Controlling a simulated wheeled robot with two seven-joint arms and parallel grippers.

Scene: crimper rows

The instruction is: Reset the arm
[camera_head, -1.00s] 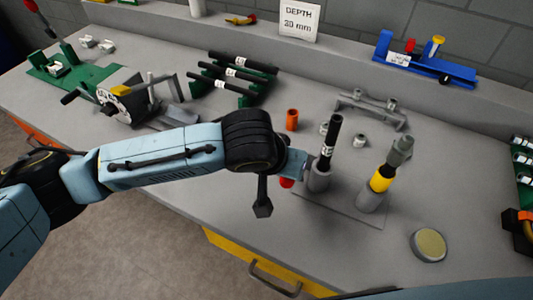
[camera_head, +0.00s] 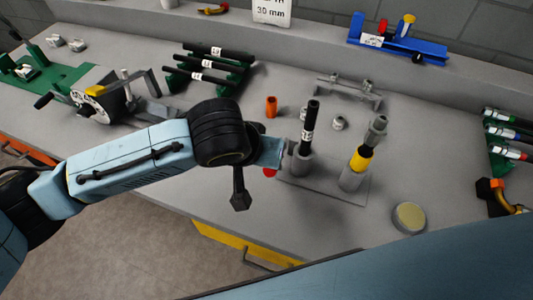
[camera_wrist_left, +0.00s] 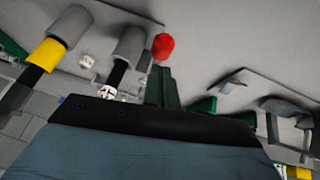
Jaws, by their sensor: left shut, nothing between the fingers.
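My left arm comes in from the left in the head view. Its hand, with the left gripper (camera_head: 282,153), is over the near edge of the small base plate, left of the grey cup holding a black hose. The gripper is shut and holds nothing; its fingertips are hard to make out. In the left wrist view the hand's blue body fills the bottom. The black hose (camera_head: 310,122) stands upright in the grey cup (camera_head: 301,162). A yellow-banded fitting (camera_head: 361,158) stands beside it. My right gripper is out of view.
A red knob (camera_head: 269,172) sits just below the hand. An orange cup (camera_head: 271,106) stands behind it. A crank machine (camera_head: 98,97) and a hose rack (camera_head: 232,80) are at the left. A round pad (camera_head: 408,218) lies at the front right, with open bench around it.

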